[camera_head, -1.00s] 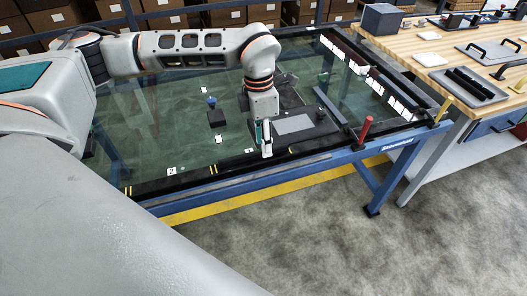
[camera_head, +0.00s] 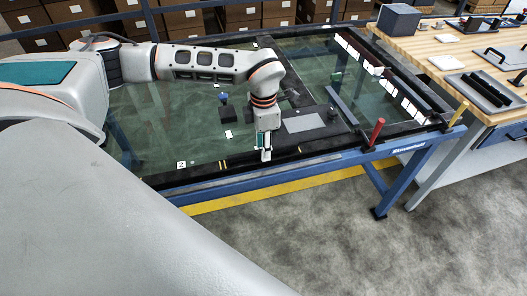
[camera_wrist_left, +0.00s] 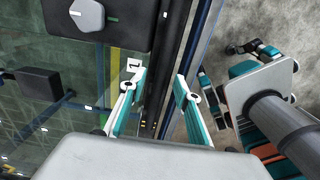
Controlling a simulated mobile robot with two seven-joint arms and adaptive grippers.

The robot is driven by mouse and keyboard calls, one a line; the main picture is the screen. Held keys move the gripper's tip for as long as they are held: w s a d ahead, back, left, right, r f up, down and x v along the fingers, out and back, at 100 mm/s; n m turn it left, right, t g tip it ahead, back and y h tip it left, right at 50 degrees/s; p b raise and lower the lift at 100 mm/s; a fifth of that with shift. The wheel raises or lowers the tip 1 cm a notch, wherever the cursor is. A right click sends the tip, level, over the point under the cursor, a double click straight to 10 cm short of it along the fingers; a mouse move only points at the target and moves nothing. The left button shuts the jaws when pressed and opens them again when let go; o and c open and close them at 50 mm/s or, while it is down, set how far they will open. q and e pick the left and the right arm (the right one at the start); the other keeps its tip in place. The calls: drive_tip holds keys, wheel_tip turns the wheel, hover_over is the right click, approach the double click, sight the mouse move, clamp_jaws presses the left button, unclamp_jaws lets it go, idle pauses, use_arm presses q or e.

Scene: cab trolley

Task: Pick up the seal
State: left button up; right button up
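A long black strip, which looks like the seal (camera_head: 320,152), runs along the near edge of the green glass panel (camera_head: 165,125). I cannot clearly separate it from the dark frame beside it. My left gripper (camera_head: 265,155) points down over this edge. In the left wrist view the gripper (camera_wrist_left: 160,82) is open and empty, with its fingers on either side of the dark edge strip (camera_wrist_left: 153,92). Contact cannot be made out. My right gripper (camera_wrist_left: 219,66) shows at the right of the wrist view, fingers apart, over the floor; it is outside the head view.
A black block with a blue knob (camera_head: 226,108) and a dark plate with a grey pad (camera_head: 304,123) lie on the glass. A red handle (camera_head: 375,132) and a yellow handle (camera_head: 455,110) stand at the near right edge. A wooden workbench (camera_head: 430,48) stands at right.

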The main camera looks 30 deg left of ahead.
use_arm(q)
clamp_jaws()
drive_tip(key=shift+r, duration=0.15)
wheel_tip(320, 180, up, 20)
drive_tip(key=shift+p, duration=0.3)
